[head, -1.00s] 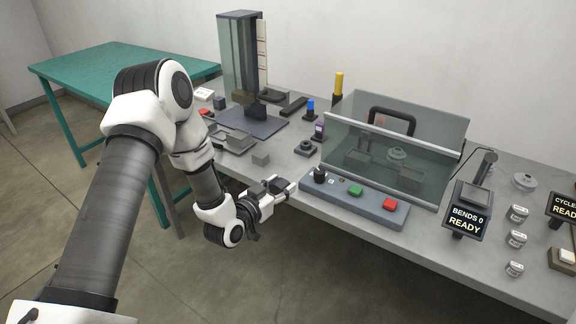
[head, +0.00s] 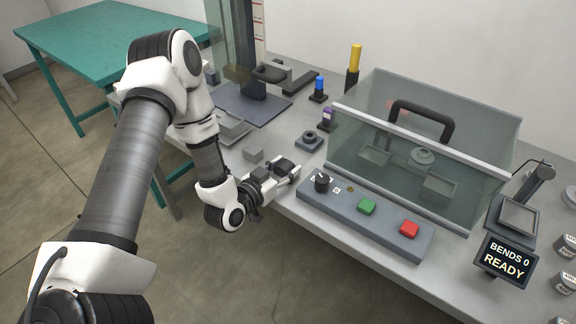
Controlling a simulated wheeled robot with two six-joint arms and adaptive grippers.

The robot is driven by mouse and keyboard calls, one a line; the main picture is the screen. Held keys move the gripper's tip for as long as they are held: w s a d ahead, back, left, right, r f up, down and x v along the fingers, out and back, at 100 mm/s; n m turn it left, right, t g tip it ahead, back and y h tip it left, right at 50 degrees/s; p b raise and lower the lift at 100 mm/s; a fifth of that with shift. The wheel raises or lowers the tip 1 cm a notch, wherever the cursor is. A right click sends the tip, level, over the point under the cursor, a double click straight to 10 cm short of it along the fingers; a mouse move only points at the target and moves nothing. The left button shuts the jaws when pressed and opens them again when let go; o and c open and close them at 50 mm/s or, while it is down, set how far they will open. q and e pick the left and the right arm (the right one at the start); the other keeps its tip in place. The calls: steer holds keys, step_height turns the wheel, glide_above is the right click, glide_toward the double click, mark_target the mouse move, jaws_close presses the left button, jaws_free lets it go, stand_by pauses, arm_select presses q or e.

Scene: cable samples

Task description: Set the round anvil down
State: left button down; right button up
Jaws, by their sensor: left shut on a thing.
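My left gripper (head: 285,172) is over the front edge of the grey bench, just left of the control panel. It is shut on a small dark piece, taken as the round anvil; the fingers hide most of it and its shape is hard to make out. A dark block with a round top (head: 309,140) stands on the bench behind the gripper, apart from it. My right gripper is not in view.
The control panel (head: 343,224) has a black knob, a green button (head: 367,206) and a red button (head: 409,229). Behind it stands a clear guarded box (head: 480,130) with a black handle. A tall press (head: 240,50) stands at the back left. Some bare bench lies between them.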

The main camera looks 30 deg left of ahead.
arm_select(q)
steer(key=shift+s+r, duration=0.25)
steer(key=shift+s, duration=0.1)
steer(key=shift+s+f, duration=0.1)
steer(key=shift+s, duration=0.05)
steer(key=shift+f+b, duration=0.2)
steer(key=shift+b, duration=0.1)
steer(key=c, duration=0.5)
jaws_free()
steer(key=shift+w+f, duration=0.1)
steer(key=shift+w, duration=0.2)
steer(key=shift+c, duration=0.2)
steer(key=shift+s+r, duration=0.15)
steer(key=shift+r, duration=0.1)
